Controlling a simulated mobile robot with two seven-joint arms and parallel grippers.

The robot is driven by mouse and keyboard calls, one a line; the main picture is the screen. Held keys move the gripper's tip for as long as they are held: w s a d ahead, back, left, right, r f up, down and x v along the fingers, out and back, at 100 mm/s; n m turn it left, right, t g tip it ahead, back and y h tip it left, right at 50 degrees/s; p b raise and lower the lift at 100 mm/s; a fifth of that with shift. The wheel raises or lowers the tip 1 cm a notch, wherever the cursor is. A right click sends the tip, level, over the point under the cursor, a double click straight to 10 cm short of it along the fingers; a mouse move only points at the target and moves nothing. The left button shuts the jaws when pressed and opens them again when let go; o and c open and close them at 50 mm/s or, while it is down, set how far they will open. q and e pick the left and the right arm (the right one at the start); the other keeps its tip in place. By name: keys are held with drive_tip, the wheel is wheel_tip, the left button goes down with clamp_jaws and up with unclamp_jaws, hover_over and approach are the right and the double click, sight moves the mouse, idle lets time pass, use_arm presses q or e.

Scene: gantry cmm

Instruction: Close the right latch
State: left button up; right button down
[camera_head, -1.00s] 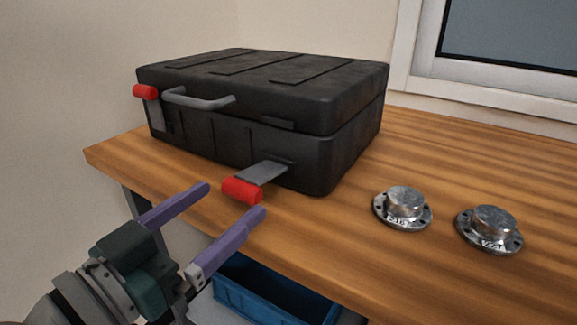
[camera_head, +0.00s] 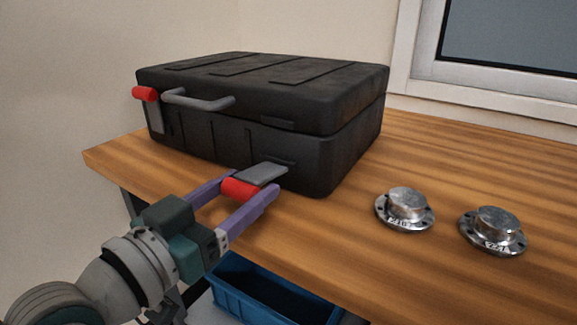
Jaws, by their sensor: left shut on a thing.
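A black case (camera_head: 300,155) with its lid down stands on the wooden table. The right latch (camera_head: 260,174) is a grey plate with a red grip end (camera_head: 240,189), and it sticks out from the case's front, lowered. The left latch (camera_head: 150,108) stands upright against the front, its red end at the top. My left gripper (camera_head: 245,184) is at the right latch, with its purple fingers on either side of the red end and shut on it. My right gripper is not in view.
Two round metal flanges (camera_head: 405,209) (camera_head: 493,230) lie on the wooden table (camera_head: 350,250) right of the case. A grey handle (camera_head: 200,102) juts from the case's front. A blue bin (camera_head: 265,297) is below the table edge.

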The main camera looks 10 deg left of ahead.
use_arm(q)
clamp_jaws()
idle(0.3)
drive_tip(key=shift+r, duration=0.1)
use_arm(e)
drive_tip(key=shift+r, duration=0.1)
